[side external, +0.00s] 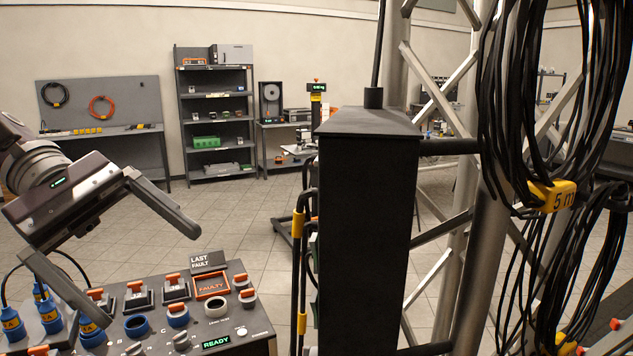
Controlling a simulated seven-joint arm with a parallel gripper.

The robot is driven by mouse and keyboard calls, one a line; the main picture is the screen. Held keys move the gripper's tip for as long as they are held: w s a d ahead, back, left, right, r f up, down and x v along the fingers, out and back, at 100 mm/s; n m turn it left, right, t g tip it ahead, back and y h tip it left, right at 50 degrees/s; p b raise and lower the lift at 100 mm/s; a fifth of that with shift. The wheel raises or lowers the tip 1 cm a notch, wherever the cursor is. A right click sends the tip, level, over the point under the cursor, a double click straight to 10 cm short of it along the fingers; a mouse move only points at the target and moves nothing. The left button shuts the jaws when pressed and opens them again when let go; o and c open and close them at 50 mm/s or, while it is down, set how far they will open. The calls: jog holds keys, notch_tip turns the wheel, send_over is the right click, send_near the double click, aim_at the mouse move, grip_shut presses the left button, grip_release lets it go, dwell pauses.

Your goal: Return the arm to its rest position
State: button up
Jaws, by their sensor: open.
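My gripper (148,287) is at the left of the side external view, tilted, with its two dark fingers spread wide and nothing held between them. It hangs over the left part of a grey control panel (140,336). The panel carries orange-tipped switches, blue and white round sockets, a lit green "READY" display (216,342) and an orange "FAULTY" display (211,285). Blue plugs (50,318) with yellow labels and black cables stand at the panel's left, partly behind the lower finger. I cannot tell whether that finger touches anything.
A tall black box (365,220) stands right of the panel, with a yellow-and-black bar (298,240) beside it. Metal truss (470,230) and hanging black cable coils (520,100) fill the right. Shelves (215,110) and a workbench (110,132) are far back. Open floor lies between.

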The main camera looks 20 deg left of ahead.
jog(key=w+a+r+n+t+h, duration=0.1)
jog(key=w+a+r+n+h, duration=0.15)
jog(key=w, duration=0.35)
jog(key=w+a+r+n+t+h, duration=0.2)
jog(key=w+r+n+h, duration=0.15)
jog(key=w, duration=0.25)
jog(key=w+d, duration=0.1)
jog(key=d, duration=0.8)
jog(key=shift+w+d+f, duration=0.2)
jog(key=shift+d+f, duration=0.05)
jog(key=shift+f, duration=0.2)
